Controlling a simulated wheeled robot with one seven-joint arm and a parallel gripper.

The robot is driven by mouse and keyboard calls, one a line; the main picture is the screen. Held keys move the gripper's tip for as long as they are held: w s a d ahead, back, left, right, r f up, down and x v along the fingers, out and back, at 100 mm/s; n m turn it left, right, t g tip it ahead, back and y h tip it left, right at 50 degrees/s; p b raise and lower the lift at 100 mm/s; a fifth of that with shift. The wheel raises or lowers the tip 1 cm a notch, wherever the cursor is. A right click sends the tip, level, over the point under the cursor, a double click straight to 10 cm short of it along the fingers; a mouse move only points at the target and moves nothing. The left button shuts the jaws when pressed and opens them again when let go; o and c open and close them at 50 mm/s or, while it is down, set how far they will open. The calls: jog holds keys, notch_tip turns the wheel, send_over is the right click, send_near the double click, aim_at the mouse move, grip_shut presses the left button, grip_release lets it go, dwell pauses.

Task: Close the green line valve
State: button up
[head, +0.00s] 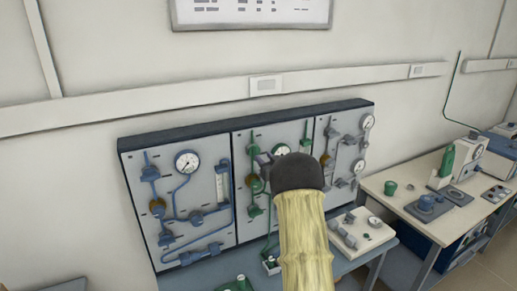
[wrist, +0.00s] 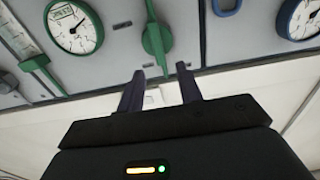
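The green line valve (wrist: 155,38) shows in the wrist view as a long green lever on the grey panel, at the top centre. The lever runs roughly up and down in that view. My gripper (wrist: 160,88) is open and empty, with two dark fingers apart and pointing at the panel. The lever's tip lies just beyond the gap between the fingertips, and I see no contact. In the head view my gripper (head: 266,165) is in front of the middle panel with green pipes (head: 254,210). My arm hides part of that panel, and I cannot single out the lever there.
A green-rimmed gauge (wrist: 75,27) is left of the lever in the wrist view. A blue-rimmed gauge (wrist: 302,18) is at the right. Panels with blue (head: 190,205) and grey (head: 343,150) pipes flank the middle one. A side bench (head: 400,205) stands at right.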

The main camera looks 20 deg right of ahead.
aim_at(257, 150)
jog(key=shift+w+p, duration=1.15)
jog(key=shift+w, duration=1.8)
jog(key=shift+c, duration=0.2)
jog(key=shift+a, duration=0.1)
grip_shut()
